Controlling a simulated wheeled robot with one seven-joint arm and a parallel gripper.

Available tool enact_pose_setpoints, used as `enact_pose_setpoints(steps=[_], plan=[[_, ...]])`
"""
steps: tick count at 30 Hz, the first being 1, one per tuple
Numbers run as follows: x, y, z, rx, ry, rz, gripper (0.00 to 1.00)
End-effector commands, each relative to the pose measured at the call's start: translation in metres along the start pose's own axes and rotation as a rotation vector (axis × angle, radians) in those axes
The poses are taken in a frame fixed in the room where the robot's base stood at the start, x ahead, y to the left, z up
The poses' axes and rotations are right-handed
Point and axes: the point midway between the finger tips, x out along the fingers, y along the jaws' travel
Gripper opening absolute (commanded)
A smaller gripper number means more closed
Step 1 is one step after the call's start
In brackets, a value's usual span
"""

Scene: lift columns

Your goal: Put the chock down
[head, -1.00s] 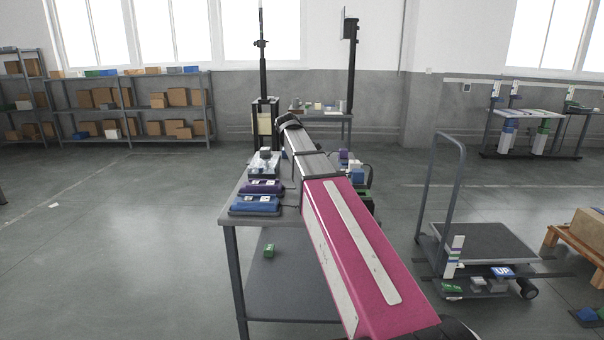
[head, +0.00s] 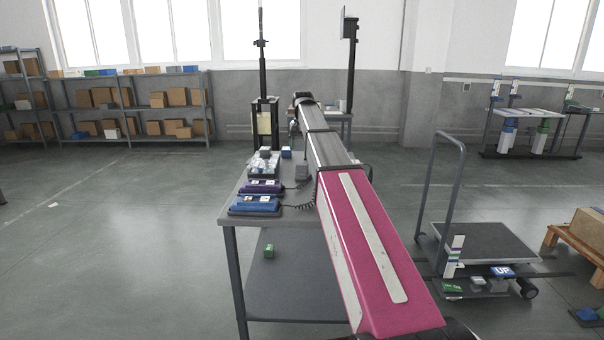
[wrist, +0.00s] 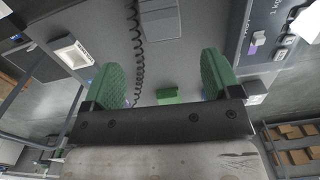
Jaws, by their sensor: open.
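My gripper (wrist: 160,68) is open in the wrist view, its two green fingers wide apart with nothing held between them. A grey block (wrist: 158,22) lies on the grey tabletop beyond the fingertips, apart from them. A grey block (head: 302,172) also stands on the table (head: 232,208) in the head view, beside my arm. A small green block (wrist: 168,95) shows between the fingers near the palm; I cannot tell its distance. I cannot tell for sure which block is the chock. In the head view my arm hides the gripper.
A coiled black cable (wrist: 135,50) runs beside the grey block. Blue (head: 255,204) and purple (head: 262,187) devices line the table's left side. A green block (head: 269,250) lies on the lower shelf. A platform cart (head: 470,240) stands right, with clear floor at left.

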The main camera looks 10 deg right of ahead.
Motion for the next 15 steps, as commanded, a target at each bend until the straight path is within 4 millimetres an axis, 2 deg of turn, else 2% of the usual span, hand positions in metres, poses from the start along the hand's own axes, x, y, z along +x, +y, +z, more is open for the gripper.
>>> enact_pose_setpoints(steps=[6,15], plan=[[0.033,0.000,0.001,-0.002,0.000,0.001,0.83],[0.055,-0.001,0.001,-0.003,0.001,0.001,0.83]])
